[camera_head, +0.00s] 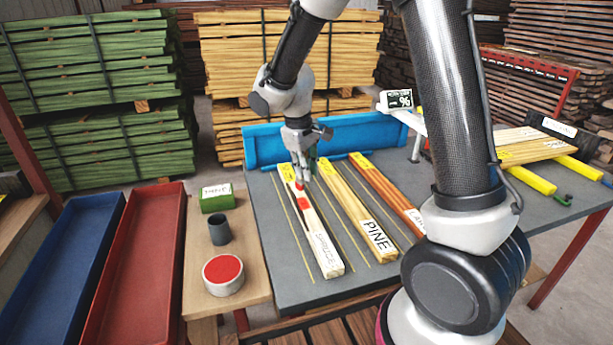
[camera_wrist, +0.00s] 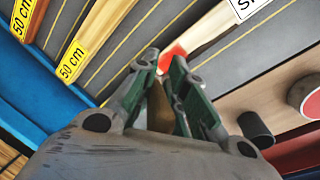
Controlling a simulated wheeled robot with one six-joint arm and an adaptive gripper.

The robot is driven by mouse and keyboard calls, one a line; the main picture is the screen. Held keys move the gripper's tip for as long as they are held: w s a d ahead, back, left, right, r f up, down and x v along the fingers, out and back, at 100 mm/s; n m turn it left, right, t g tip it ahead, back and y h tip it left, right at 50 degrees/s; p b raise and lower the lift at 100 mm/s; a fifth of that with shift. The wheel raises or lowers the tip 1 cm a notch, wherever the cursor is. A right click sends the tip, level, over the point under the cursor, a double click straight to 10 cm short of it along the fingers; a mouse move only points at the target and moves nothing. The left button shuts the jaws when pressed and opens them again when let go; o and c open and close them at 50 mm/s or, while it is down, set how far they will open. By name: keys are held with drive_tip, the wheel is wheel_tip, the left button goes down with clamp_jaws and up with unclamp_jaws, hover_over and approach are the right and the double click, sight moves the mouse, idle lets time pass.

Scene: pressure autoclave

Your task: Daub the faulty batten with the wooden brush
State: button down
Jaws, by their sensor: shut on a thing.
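The pale batten labelled SPRUCE (camera_head: 322,248) lies on the grey bench and carries a red patch (camera_head: 303,203) near its far end. My gripper (camera_head: 303,172) is over that end, shut on the wooden brush (camera_wrist: 160,108). The brush's red tip (camera_head: 299,187) is at or just above the batten; I cannot tell if it touches. In the wrist view the spruce batten (camera_wrist: 207,28) runs past the fingertips, and red shows just beyond them. The PINE batten (camera_head: 350,205) and an orange batten (camera_head: 385,187) lie to the right.
A pot of red paint (camera_head: 223,275), a dark cup (camera_head: 219,231) and a green box (camera_head: 217,199) stand on the wooden side table. Red (camera_head: 136,250) and blue (camera_head: 60,265) trays lie left.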

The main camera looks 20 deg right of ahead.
drive_tip(key=shift+r, duration=3)
